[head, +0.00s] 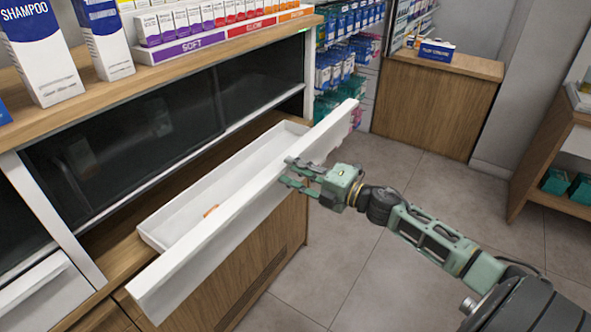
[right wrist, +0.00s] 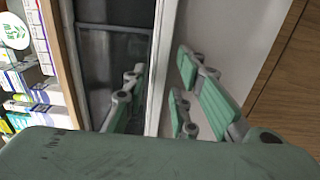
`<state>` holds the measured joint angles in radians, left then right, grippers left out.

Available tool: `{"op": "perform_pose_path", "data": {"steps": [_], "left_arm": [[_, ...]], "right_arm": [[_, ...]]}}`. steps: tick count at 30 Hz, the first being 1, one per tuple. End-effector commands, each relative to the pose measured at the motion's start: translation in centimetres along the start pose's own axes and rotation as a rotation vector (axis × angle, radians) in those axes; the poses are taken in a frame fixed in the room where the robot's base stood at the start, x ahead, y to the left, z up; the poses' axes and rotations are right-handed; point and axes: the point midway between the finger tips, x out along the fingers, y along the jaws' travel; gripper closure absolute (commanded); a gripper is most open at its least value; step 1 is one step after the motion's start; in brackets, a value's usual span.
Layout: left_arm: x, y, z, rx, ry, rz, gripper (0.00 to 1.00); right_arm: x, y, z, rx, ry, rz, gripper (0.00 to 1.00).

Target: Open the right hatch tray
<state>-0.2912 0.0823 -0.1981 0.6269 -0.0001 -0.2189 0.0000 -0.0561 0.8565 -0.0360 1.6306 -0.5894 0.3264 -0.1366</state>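The right hatch tray (head: 163,233) is a white drawer, pulled out from the counter below the dark glass, with its long white front panel (head: 236,226) standing well clear of the cabinet. My green right gripper (head: 291,171) is at the top edge of this panel, toward its far end. In the right wrist view its fingers (right wrist: 158,98) are spread apart on either side of the panel's edge (right wrist: 159,70), with gaps visible; firm contact cannot be seen. A small orange item (head: 210,211) lies in the tray. My left gripper is not in view.
Shampoo boxes (head: 40,50) and a rack of small boxes (head: 215,25) stand on the countertop above. Another white tray front (head: 40,292) is at the lower left. The tiled floor (head: 400,270) beside the counter is clear. A wooden counter (head: 430,105) stands at the back.

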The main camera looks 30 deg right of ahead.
Motion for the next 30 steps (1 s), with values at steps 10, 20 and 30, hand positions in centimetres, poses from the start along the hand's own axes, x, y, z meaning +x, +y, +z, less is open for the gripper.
{"op": "perform_pose_path", "data": {"steps": [10, 20, 30], "left_arm": [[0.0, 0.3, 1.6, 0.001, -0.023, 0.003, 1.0], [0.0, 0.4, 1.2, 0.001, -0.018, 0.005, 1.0], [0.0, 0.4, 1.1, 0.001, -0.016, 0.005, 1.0]], "right_arm": [[-0.1, 0.0, 0.0, 0.0, 0.0, 0.0, 0.68], [-3.3, -0.2, -0.1, 0.001, 0.001, -0.004, 0.68], [-9.0, -0.2, 0.0, 0.002, -0.002, -0.003, 0.68]]}}
